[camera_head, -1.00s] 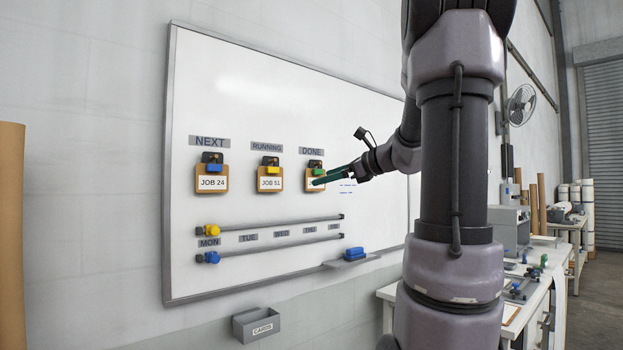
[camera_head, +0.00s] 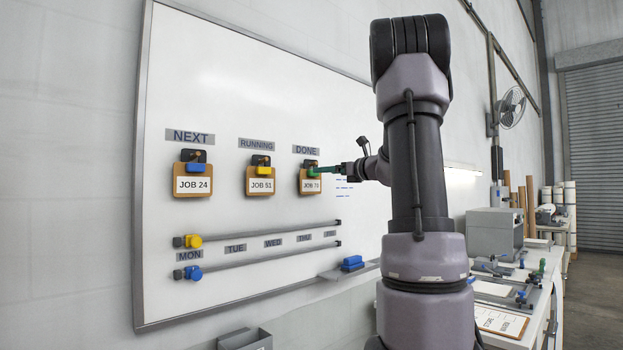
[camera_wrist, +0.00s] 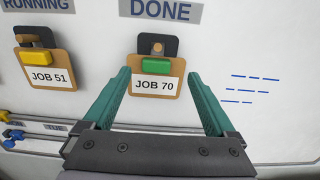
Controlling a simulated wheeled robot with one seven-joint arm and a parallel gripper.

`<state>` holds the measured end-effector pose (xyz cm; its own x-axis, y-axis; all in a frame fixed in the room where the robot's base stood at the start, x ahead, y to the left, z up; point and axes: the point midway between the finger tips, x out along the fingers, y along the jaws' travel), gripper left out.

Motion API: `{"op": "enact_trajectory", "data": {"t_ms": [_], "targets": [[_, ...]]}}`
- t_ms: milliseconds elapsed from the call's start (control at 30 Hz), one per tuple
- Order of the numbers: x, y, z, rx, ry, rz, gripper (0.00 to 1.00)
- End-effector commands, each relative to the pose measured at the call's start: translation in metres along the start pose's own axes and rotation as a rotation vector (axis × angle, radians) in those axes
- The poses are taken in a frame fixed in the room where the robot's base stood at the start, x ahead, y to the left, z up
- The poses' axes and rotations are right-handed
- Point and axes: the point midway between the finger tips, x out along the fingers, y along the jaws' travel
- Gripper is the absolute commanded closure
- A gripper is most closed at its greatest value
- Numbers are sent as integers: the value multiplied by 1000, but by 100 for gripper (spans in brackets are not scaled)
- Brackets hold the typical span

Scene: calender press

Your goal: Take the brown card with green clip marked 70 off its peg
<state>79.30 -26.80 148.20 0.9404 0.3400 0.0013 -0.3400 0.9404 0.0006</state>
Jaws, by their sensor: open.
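The brown card with the green clip (camera_wrist: 155,85) hangs under the DONE label in the wrist view and reads JOB 70. Its green clip (camera_wrist: 156,66) sits at the card's top, just below a wooden peg (camera_wrist: 158,48) on a dark backing. In the head view the card (camera_head: 311,185) is partly covered by my gripper. My gripper (camera_wrist: 161,72) has two green fingers, open, one on each side of the card in the wrist view. Nothing is between them in their grip. I cannot tell how far the fingertips are from the board.
Cards JOB 51 (camera_head: 261,184) and JOB 24 (camera_head: 193,184) hang to the left on the whiteboard (camera_head: 300,90). Two rails with yellow (camera_head: 194,241) and blue (camera_head: 193,273) sliders run below. A grey bin (camera_head: 245,340) is under the board. A cluttered bench stands right.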

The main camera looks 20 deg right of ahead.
Motion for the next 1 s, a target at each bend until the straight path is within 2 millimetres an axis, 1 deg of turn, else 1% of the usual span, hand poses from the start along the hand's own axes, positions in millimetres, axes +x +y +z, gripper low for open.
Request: {"op": "enact_trajectory", "data": {"t_ms": [200, 333, 400, 567, 600, 667, 700, 767, 800, 833, 1000], "targets": [[28, 5, -2, 0, 2, 4, 9], [46, 5, -2, 0, 1, 3, 9], [50, 5, -2, 0, 1, 3, 9], [50, 5, -2, 0, 1, 2, 9], [50, 5, -2, 0, 1, 2, 13], [50, 5, -2, 0, 1, 2, 36], [50, 5, -2, 0, 1, 2, 51], [50, 5, -2, 0, 1, 2, 74], [49, 5, -2, 0, 1, 2, 89], [49, 5, -2, 0, 1, 2, 98], [49, 5, -2, 0, 1, 2, 98]]}}
